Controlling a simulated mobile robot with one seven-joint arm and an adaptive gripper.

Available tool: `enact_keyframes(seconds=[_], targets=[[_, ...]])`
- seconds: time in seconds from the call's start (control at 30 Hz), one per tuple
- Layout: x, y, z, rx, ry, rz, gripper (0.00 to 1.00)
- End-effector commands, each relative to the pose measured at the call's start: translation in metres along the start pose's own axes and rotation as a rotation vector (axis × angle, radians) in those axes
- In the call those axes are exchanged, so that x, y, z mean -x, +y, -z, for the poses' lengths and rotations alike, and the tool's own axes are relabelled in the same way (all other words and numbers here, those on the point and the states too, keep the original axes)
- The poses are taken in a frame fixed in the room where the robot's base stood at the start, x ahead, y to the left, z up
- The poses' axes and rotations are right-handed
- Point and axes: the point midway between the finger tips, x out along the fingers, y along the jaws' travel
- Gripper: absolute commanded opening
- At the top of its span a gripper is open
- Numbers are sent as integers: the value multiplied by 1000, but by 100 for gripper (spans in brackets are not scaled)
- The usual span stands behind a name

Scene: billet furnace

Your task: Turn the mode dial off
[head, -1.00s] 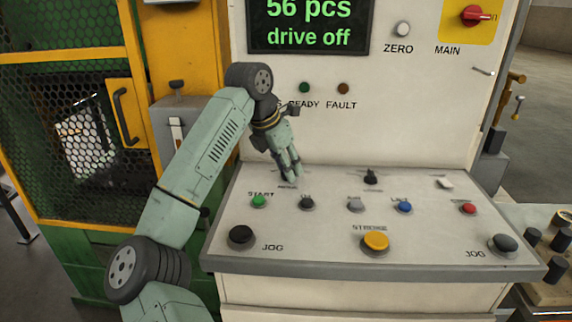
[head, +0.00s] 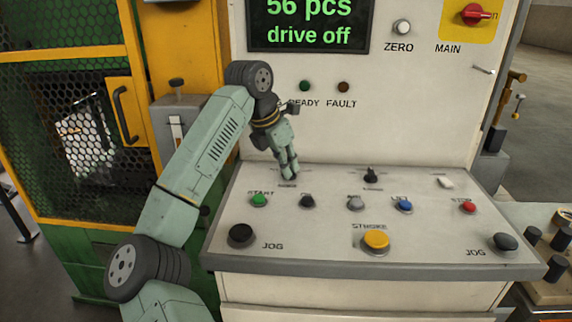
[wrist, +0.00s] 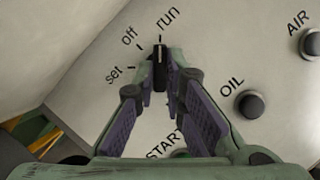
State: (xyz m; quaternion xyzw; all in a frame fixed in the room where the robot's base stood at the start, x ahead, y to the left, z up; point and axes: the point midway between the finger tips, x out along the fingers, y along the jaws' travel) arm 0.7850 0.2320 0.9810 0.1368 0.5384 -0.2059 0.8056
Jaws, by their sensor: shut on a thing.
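The mode dial (wrist: 160,62) is a small black knob on the console, with the labels set, off and run around it in the wrist view. Its upper end lines up with the run mark. My gripper (wrist: 160,82) is shut on the dial, with one fingertip on each side of it. In the head view my gripper (head: 289,174) reaches down to the back left of the console, and its fingers hide the dial there.
The sloped console (head: 330,222) carries a green start button (head: 259,200), a yellow stroke button (head: 375,240) and a red button (head: 468,207). A black selector (head: 371,176) stands to the right of my gripper. The display (head: 308,25) reads "drive off".

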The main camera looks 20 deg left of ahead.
Motion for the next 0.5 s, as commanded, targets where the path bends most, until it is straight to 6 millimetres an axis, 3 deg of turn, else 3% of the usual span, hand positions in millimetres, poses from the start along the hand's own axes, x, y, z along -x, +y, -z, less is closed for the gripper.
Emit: enact_keyframes(seconds=[0.5], targets=[[-3, -3, 1, 254, 0, -113, 0]])
